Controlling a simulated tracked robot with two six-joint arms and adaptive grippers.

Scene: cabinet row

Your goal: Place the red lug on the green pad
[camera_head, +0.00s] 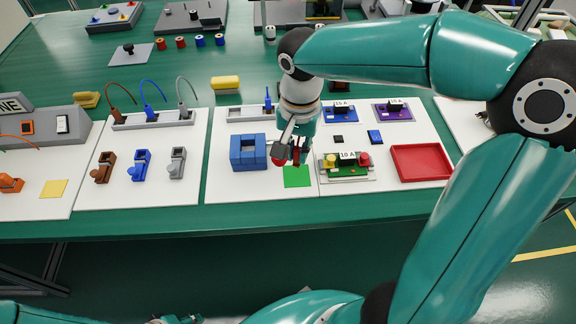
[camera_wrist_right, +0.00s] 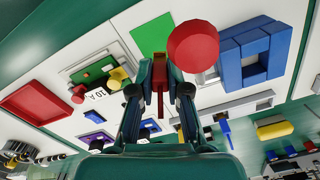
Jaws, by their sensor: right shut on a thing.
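My right gripper (camera_head: 292,152) is shut on the red lug (camera_head: 277,160). In the right wrist view the gripper (camera_wrist_right: 160,62) has a flat red part between its fingertips, and the lug's round red end (camera_wrist_right: 193,46) sticks out beside them. The green pad (camera_head: 298,180) lies flat on the white board, just below the gripper in the head view. The pad also shows in the right wrist view (camera_wrist_right: 153,32), beyond the fingertips and apart from the lug. The gap between lug and pad is hard to judge.
A blue block with an opening (camera_head: 247,166) stands left of the pad. A green unit with red and yellow knobs (camera_head: 347,168) stands close on its right. A red tray (camera_head: 420,179) lies farther right. The white board in front of the blue block is clear.

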